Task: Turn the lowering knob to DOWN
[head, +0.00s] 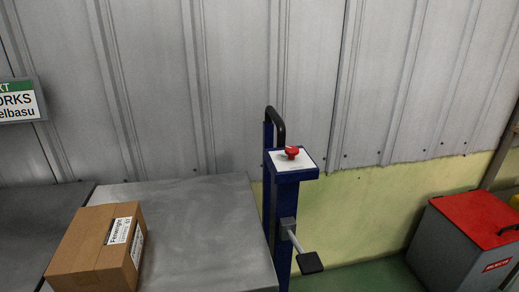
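The red knob (292,152) sits on a white plate (304,162) on top of a blue post (286,183), just right of the picture's middle in the head view. The knob is too small to read which way it points, and no DOWN marking can be made out. My gripper does not show in this view, so its place relative to the knob cannot be told.
A black handle (277,119) rises behind the post; a lever with a black pad (310,263) sticks out below. A grey table (200,225) with a cardboard box (95,247) stands left. A red-lidded grey bin (452,250) stands right on green floor.

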